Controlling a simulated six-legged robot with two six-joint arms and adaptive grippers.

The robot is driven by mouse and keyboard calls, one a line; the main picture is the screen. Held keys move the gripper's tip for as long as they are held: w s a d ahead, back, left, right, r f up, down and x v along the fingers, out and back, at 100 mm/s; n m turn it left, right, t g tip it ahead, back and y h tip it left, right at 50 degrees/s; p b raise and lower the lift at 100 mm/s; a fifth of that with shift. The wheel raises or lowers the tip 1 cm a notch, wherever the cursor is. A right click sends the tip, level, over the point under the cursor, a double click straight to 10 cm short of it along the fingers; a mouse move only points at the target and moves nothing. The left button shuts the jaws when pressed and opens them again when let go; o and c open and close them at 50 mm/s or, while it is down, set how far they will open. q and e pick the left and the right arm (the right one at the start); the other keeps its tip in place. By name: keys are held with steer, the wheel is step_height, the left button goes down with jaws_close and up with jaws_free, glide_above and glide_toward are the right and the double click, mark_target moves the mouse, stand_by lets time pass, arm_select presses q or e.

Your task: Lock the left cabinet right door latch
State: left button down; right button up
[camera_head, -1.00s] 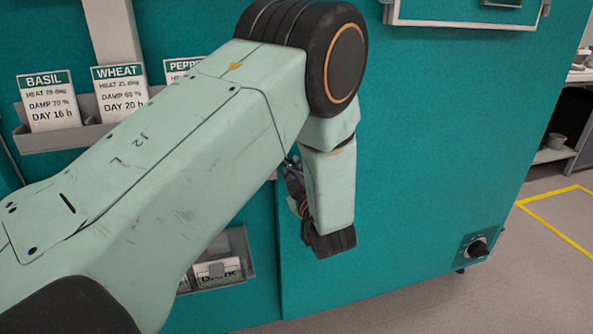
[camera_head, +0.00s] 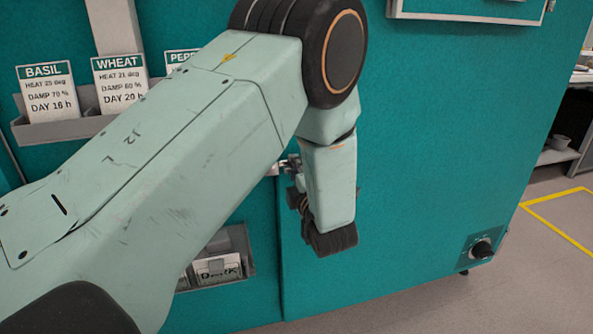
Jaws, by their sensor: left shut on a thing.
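The teal cabinet door (camera_head: 430,140) fills the middle and right of the head view. A small silver latch (camera_head: 274,170) sits at the door seam, mostly hidden behind my left wrist. My left gripper (camera_head: 293,178) is at the latch and shut on it. Its fingers are largely covered by my pale green wrist, so the exact grip and the latch's angle cannot be made out. My right gripper is not in view.
A grey card holder (camera_head: 62,131) with BASIL, WHEAT and a third card is on the cabinet at left. A lower bin (camera_head: 250,262) holds more cards. A black knob (camera_head: 482,249) is at the door's lower right. Floor at right is clear.

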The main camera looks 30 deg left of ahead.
arm_select(q)
steer(key=shift+s+n, duration=0.1)
steer(key=shift+n, duration=0.2)
steer(key=c, duration=1.2)
jaws_free()
